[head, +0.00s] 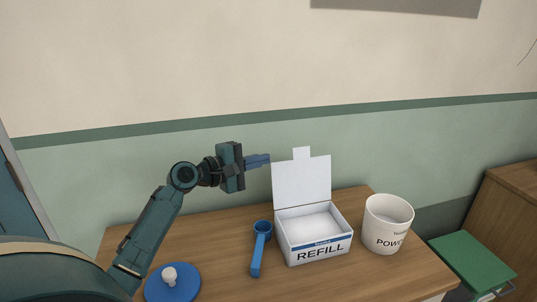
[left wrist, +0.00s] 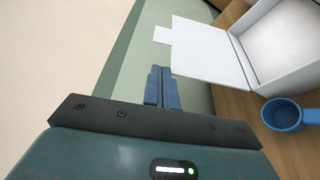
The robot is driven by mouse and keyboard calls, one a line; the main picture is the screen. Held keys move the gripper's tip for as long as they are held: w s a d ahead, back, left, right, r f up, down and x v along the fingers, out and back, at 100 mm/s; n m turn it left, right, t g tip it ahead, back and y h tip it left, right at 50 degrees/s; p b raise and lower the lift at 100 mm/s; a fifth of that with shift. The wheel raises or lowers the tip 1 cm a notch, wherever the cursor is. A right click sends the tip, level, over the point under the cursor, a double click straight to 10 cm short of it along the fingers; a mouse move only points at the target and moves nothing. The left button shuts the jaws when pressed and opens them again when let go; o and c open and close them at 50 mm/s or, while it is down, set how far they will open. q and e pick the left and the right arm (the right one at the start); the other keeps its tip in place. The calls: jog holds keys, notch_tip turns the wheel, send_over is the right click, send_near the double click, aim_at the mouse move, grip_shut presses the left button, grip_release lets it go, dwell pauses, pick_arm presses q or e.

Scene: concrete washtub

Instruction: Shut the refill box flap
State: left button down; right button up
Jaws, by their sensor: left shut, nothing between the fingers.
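The white refill box (head: 318,247) stands on the wooden table, its label facing me. Its flap (head: 302,183) stands up from the back edge, with a small tab at the top, so the box is open and its pale inside shows. My left gripper (head: 268,160) is shut and empty, in the air just left of the flap's upper part. In the left wrist view the shut fingers (left wrist: 162,88) point toward the flap (left wrist: 208,52), and the box (left wrist: 285,45) is at the upper right. I cannot tell whether the fingertips touch the flap. My right gripper is not in view.
A blue scoop (head: 258,250) lies left of the box. A blue lid with a white knob (head: 172,283) lies at the table's front left. A white powder tub (head: 386,235) stands open right of the box. A green-topped stool (head: 472,262) is beyond the table's right edge.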

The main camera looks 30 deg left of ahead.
aim_at(302, 177)
pick_arm(q)
jog(key=p+x, duration=0.1)
jog(key=x, duration=0.7)
jog(key=shift+w, duration=0.25)
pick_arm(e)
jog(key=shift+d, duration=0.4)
pick_arm(q)
jog(key=shift+d, duration=0.25)
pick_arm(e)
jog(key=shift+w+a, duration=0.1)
